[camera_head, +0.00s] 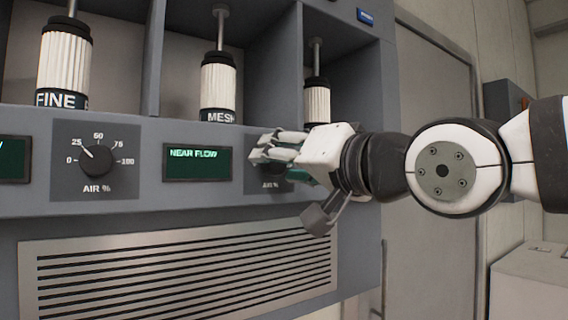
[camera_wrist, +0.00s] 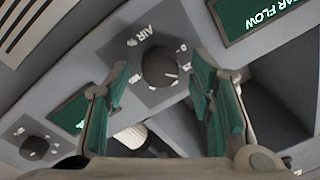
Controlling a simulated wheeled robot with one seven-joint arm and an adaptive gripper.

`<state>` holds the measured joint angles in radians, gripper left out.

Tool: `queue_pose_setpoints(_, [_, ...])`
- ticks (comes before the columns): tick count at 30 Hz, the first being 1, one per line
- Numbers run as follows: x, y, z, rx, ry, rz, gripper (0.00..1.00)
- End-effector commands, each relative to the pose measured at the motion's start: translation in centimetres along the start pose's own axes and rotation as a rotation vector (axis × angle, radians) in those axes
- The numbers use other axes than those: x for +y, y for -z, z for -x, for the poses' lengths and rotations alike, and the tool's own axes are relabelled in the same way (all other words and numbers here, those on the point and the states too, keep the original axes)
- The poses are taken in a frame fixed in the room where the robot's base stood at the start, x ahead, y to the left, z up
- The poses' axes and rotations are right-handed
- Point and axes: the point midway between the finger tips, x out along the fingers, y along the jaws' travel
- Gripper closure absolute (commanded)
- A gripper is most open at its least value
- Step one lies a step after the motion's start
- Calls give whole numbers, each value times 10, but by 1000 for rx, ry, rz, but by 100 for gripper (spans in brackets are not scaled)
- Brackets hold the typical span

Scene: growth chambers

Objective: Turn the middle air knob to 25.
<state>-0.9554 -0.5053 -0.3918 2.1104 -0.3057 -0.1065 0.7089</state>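The middle air knob (camera_wrist: 158,66) is a dark round dial on a grey square plate marked AIR %. In the wrist view it sits between my two green-padded fingers, with a visible gap on each side. Its white pointer line aims right and slightly down in that turned picture; the nearby scale numbers are partly hidden by a finger, so I cannot read the value. My gripper (camera_wrist: 160,72) is open and empty around the knob. In the head view my gripper (camera_head: 264,146) covers most of the knob; only part of its plate (camera_head: 262,184) shows.
A left air knob (camera_head: 97,160) points near 25. The NEAR FLOW display (camera_head: 198,163) lies left of the middle knob. Another knob (camera_wrist: 34,148) and a green display (camera_wrist: 72,114) show in the wrist view. A slatted vent (camera_head: 185,270) lies below; FINE (camera_head: 63,62) and MESH (camera_head: 218,82) cylinders stand above.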

Motion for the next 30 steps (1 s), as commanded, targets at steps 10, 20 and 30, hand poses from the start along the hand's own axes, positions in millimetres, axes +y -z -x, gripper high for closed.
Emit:
queue_pose_setpoints(10, [0,1,12,1,0,-2,51])
queue_pose_setpoints(20, [0,1,72,3,2,-2,51])
queue_pose_setpoints(30, [0,0,115,0,0,0,51])
